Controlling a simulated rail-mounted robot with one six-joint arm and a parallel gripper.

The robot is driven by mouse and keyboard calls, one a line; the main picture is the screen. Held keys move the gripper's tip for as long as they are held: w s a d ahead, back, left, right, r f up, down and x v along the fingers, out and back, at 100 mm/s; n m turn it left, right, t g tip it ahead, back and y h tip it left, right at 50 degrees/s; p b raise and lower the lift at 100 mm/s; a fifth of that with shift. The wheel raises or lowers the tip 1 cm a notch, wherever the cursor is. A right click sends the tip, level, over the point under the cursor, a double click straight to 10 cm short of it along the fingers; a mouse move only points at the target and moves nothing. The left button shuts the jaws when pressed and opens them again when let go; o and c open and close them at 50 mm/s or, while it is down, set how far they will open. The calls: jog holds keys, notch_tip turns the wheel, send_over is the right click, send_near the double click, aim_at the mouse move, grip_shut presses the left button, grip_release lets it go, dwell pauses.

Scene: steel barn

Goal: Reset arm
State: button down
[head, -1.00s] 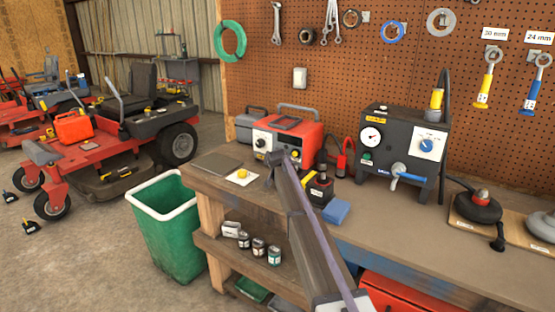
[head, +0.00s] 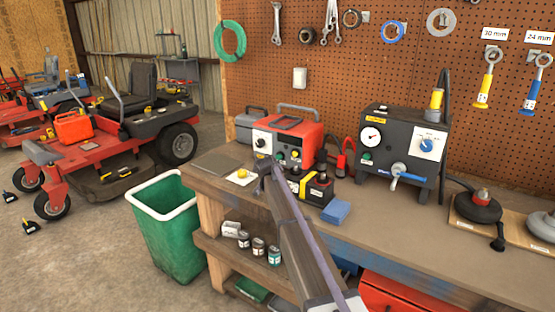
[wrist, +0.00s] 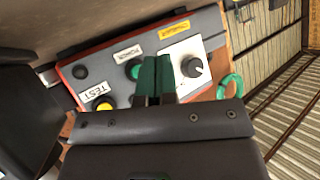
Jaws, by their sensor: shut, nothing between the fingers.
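My gripper (head: 265,170) is at the end of my arm, above the left part of the workbench (head: 440,232), in front of a red box with a control panel (head: 275,144). In the wrist view its two green fingers (wrist: 157,76) are together, with nothing between them. Behind them is the grey panel (wrist: 112,66), with a black knob on a white plate (wrist: 192,66), a yellow button (wrist: 104,103) by a TEST label and a green button by a POWER label. I cannot tell whether the fingertips touch the panel.
A black and yellow block (head: 320,189) and a blue block (head: 336,211) sit right of my arm. A black gauge box (head: 405,148) stands farther right. Small cans (head: 258,247) are on the lower shelf. A green bin (head: 170,228) stands left of the bench.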

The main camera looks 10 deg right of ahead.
jog(key=shift+s+a, duration=0.55)
jog(key=s+d+n+g+y+p, duration=0.1)
jog(key=s+g+p, duration=0.3)
jog(key=s, duration=2.2)
jog(key=s+d+n+g+p, duration=0.1)
jog(key=s+n+g+p, duration=0.2)
jog(key=s, duration=2.3)
jog(key=g+p, duration=0.1)
jog(key=g, duration=0.4)
jog(key=shift+s+f+y+p, duration=0.2)
jog(key=shift+y+p, duration=0.1)
jog(key=shift+y, duration=0.1)
jog(key=c, duration=1.8)
grip_release()
